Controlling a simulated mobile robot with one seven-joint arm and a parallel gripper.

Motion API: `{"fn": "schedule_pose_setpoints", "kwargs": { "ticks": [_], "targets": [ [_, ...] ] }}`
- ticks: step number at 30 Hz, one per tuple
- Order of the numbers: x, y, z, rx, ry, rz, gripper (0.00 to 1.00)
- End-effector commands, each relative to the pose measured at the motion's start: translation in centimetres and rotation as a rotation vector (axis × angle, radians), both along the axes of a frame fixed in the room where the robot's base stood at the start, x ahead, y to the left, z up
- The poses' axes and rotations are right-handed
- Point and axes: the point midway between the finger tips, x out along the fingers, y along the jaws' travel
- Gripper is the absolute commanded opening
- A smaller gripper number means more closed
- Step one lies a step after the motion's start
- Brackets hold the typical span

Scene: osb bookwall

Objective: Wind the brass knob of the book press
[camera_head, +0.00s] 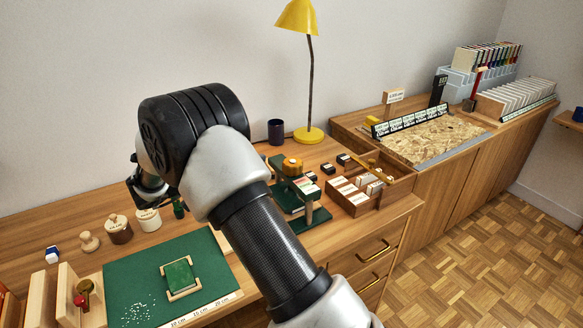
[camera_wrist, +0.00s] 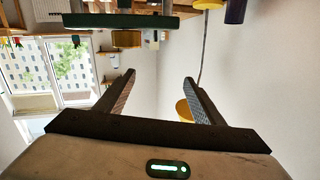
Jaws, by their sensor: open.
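The book press (camera_head: 290,195), green with a round brass knob (camera_head: 292,166) on top, stands on the wooden desk, partly hidden behind my arm. The wrist view is upside down; there the press's green crosspiece (camera_wrist: 110,22) lies along the top, with the brass knob (camera_wrist: 127,38) just beyond my fingertips and a little left of centre. My gripper (camera_wrist: 159,77) is open and empty, its fingers apart and not touching the knob.
A yellow lamp (camera_head: 308,135) and a dark cup (camera_head: 275,131) stand behind the press. A wooden tray (camera_head: 370,190) with cards is right of it. A green mat (camera_head: 130,270) with a small framed green book (camera_head: 180,276) lies in front.

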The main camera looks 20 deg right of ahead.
Motion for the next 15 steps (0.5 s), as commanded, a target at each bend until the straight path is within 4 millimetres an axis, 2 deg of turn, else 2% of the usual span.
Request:
{"fn": "schedule_pose_setpoints", "kwargs": {
  "ticks": [1,4,7,10,15],
  "targets": [
    [-1.3,0.3,-2.7,-0.033,0.033,-0.063,0.62],
    [-3.5,0.5,-4.7,-0.079,0.079,-0.159,0.62],
    [-4.5,0.4,-5.4,-0.101,0.100,-0.203,0.62],
    [-4.5,-0.6,-5.4,-0.105,0.104,-0.213,0.62],
    [-4.0,-3.7,-5.5,-0.105,0.103,-0.214,0.62]
  ]
}}
